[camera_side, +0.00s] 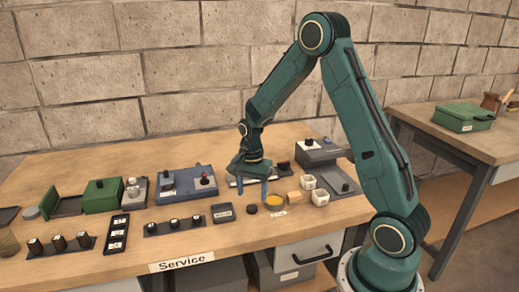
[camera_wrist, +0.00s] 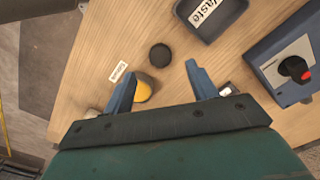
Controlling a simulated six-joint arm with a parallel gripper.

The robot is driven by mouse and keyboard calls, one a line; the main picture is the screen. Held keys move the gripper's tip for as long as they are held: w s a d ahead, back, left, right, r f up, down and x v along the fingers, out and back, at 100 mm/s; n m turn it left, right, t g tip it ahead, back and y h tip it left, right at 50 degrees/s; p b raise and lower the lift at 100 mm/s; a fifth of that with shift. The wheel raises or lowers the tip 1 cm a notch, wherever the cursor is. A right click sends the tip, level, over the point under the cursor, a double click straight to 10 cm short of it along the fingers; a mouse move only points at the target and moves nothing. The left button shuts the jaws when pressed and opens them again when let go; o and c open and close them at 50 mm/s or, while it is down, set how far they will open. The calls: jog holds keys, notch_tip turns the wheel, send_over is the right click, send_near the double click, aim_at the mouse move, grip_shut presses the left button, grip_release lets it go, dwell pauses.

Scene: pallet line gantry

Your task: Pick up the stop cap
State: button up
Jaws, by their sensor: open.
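A small round black cap (camera_side: 251,209) lies flat on the wooden table; it looks like the stop cap, though no marking on it is readable. In the wrist view the black cap (camera_wrist: 160,55) lies just beyond the fingertips, roughly midway between them, touching neither. My gripper (camera_side: 252,191) is open and empty, fingers pointing down behind the cap in the side view. Its two blue fingers (camera_wrist: 160,76) are spread wide in the wrist view. A yellow round piece (camera_side: 273,201) sits to the cap's right; in the wrist view it (camera_wrist: 143,91) is partly hidden by the left finger.
The Waste tray (camera_side: 223,213) stands close left of the cap. A blue box with a red-topped black knob (camera_wrist: 290,65) is nearby. White cups (camera_side: 320,197) and a wooden block (camera_side: 293,197) stand to the right.

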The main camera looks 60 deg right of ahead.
aim_at(252, 207)
jog(key=shift+f, duration=2.5)
jog(key=c, duration=1.1)
